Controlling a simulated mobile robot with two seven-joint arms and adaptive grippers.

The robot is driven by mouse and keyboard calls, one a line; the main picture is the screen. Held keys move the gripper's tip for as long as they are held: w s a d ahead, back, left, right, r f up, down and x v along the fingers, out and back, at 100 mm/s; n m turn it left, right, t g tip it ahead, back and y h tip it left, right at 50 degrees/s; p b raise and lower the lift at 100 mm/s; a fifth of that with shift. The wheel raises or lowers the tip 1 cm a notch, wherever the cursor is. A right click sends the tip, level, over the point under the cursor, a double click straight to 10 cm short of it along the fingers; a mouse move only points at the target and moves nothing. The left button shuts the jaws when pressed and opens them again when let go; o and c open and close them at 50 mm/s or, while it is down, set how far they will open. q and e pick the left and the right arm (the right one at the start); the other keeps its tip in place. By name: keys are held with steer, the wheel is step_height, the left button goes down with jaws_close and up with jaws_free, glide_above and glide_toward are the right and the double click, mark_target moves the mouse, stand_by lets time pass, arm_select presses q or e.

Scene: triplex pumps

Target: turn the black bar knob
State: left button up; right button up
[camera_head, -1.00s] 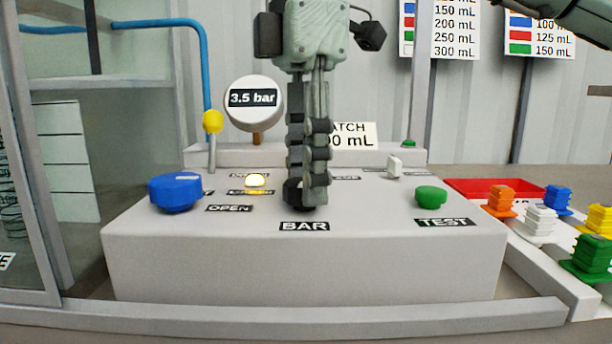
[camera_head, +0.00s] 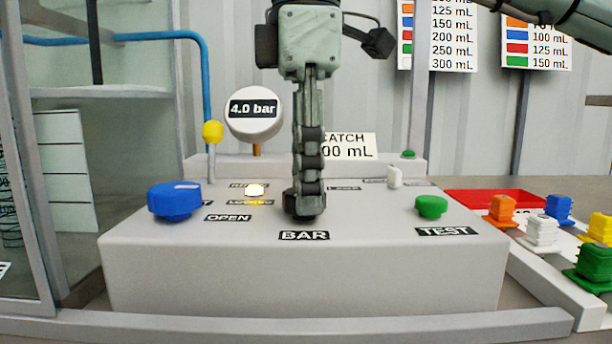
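The black bar knob (camera_head: 317,208) sits on the grey panel behind the BAR label (camera_head: 304,236), and is mostly hidden by the fingers. My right gripper (camera_head: 304,203) points straight down onto it, its fingers closed around the knob and lined up nearly one behind the other from this view. The round gauge (camera_head: 253,113) behind the panel reads 4.0 bar. My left gripper is not in view.
A blue knob (camera_head: 174,202) stands left on the panel, and a green button (camera_head: 431,207) right. A yellow-topped lever (camera_head: 213,132), a lit lamp (camera_head: 255,190) and a small white switch (camera_head: 394,177) are also near. Coloured stacked pieces stand at right.

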steer(key=o, duration=0.3)
steer(key=shift+o, duration=0.2)
step_height(320, 180, up, 12)
stand_by(0.6)
